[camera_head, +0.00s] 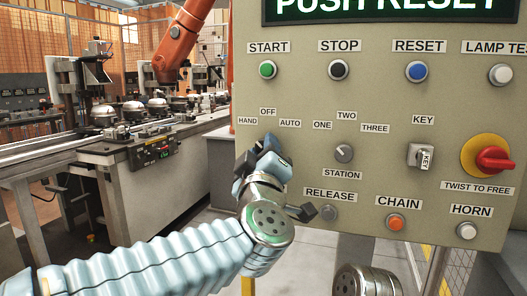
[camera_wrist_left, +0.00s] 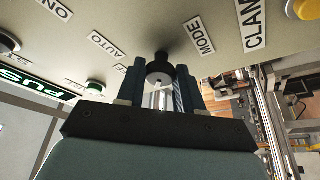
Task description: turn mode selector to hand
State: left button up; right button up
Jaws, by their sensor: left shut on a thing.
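The mode selector is a round black knob (camera_wrist_left: 160,66) on the panel, beside the MODE label (camera_wrist_left: 201,36) in the left wrist view. In the head view it is hidden behind my left gripper (camera_head: 266,152), below the HAND (camera_head: 248,121), OFF (camera_head: 268,111) and AUTO (camera_head: 290,123) labels. In the left wrist view my left gripper (camera_wrist_left: 160,82) has one finger on each side of the knob and is shut on it. I cannot tell which position the knob points to. My right gripper is not in view.
The panel (camera_head: 320,95) also carries a station selector (camera_head: 344,153), a key switch (camera_head: 420,156), a red twist-to-free knob (camera_head: 494,160) and several push buttons. A conveyor line (camera_head: 130,150) and an orange robot arm (camera_head: 178,40) stand at the left.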

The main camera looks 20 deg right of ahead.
pick_arm(q)
jog(key=o, duration=1)
jog(key=shift+o, duration=0.2)
jog(key=shift+s, duration=0.1)
jog(key=b+v, duration=0.3)
jog(key=v, duration=1)
jog(key=shift+s, duration=0.3)
jog(key=shift+a+f, duration=0.1)
